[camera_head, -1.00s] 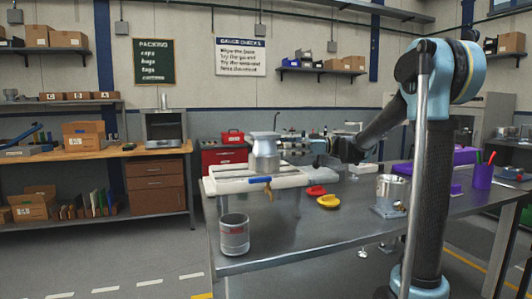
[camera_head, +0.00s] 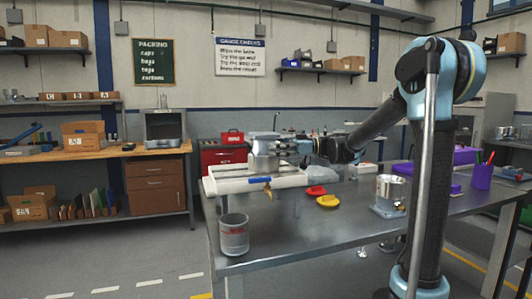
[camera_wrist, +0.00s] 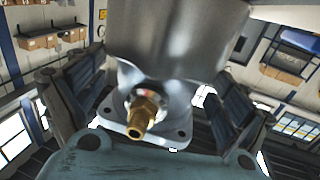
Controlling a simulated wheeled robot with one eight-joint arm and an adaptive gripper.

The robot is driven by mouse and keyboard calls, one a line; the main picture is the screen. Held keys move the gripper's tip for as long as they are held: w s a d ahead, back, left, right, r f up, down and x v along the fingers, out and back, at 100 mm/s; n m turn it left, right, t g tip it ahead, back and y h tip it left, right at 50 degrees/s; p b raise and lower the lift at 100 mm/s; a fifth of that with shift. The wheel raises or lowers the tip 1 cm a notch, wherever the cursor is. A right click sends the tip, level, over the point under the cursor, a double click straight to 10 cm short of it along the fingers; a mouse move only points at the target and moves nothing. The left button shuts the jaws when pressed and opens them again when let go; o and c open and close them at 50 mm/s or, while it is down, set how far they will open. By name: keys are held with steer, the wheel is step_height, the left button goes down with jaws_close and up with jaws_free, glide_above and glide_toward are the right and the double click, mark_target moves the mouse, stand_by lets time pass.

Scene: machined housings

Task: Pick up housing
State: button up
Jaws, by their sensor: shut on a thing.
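The housing (camera_head: 262,160) is a grey metal cylinder with a flange, at the white fixture (camera_head: 222,186) on the near left of the metal table. I cannot tell whether it touches the fixture. My gripper (camera_head: 284,148) reaches it from the right and is shut on it. In the wrist view the housing (camera_wrist: 175,45) fills the upper middle, with a square holed flange and a brass fitting (camera_wrist: 141,117) facing the camera. The fingers of my gripper (camera_wrist: 158,95) stand on both sides of it; their exact contact is partly hidden.
A grey can (camera_head: 234,236) stands at the table's front left corner. Red (camera_head: 316,191) and yellow (camera_head: 328,202) pieces lie right of the fixture. A metal cup-like part (camera_head: 391,190) and a purple pen cup (camera_head: 481,177) stand farther right. The table's front middle is clear.

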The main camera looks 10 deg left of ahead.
steer(key=shift+r, duration=0.1)
steer(key=shift+r, duration=6.85)
steer(key=c, duration=0.5)
steer(key=shift+r, duration=1.1)
steer(key=shift+c, duration=0.2)
